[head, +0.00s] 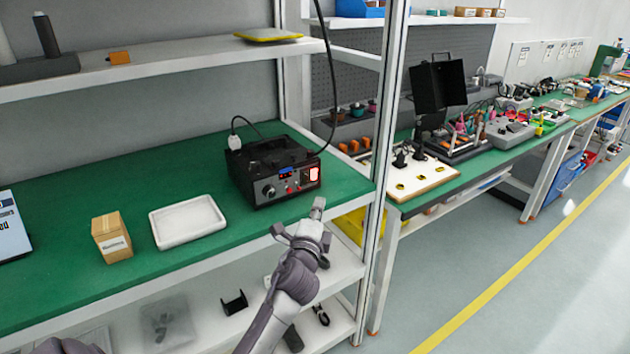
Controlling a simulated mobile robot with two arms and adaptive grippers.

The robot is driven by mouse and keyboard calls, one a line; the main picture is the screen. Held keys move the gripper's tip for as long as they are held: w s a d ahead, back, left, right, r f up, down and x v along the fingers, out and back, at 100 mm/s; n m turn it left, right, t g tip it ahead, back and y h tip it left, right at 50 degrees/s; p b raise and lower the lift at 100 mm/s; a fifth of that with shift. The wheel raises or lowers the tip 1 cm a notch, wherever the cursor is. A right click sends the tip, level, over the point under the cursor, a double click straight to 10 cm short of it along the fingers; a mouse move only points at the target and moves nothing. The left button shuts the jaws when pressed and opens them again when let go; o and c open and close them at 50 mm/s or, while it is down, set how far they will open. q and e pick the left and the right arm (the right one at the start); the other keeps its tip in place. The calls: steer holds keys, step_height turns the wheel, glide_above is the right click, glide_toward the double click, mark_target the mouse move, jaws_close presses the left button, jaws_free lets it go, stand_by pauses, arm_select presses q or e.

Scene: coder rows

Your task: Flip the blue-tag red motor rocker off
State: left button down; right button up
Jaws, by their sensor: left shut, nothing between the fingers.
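A black box-shaped unit (262,158) stands on the green bench top, its front panel facing me. The panel has a knob, small red controls, a small blue patch (285,173), and a larger lit red rocker-like part (314,174) at its right end. Which red part carries the blue tag is too small to tell, and so is the rocker's position. My left gripper (318,207) is shut and empty. In the picture its fingertips are just below the panel's right end, near the bench's front edge, with a visible gap to the red part. My right gripper is not in view.
A white tray (156,238) and a cardboard box (112,238) are on the bench to the left. The bench between tray and unit is clear.

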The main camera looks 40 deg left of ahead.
mark_target(315, 172)
arm_select(q)
steer(key=shift+w+a+r+p, duration=0.15)
steer(key=shift+w+a+r, duration=0.05)
steer(key=shift+w+a, duration=0.9)
steer(key=shift+w+a+r+p, duration=0.2)
steer(key=shift+w+a, duration=0.7)
steer(key=shift+w, duration=0.45)
steer(key=shift+w+a+r+p, duration=0.15)
steer(key=shift+w+a+r, duration=0.05)
steer(key=shift+w+a, duration=0.9)
steer(key=shift+w+d, duration=0.1)
steer(key=r+p, duration=0.1)
steer(key=p, duration=0.1)
steer(key=r+n+g+p, duration=0.1)
steer(key=p, duration=0.2)
steer(key=shift+w+a+p, duration=0.1)
steer(key=shift+a+p, duration=0.25)
steer(key=shift+f+b, duration=0.55)
steer(key=shift+b, duration=0.15)
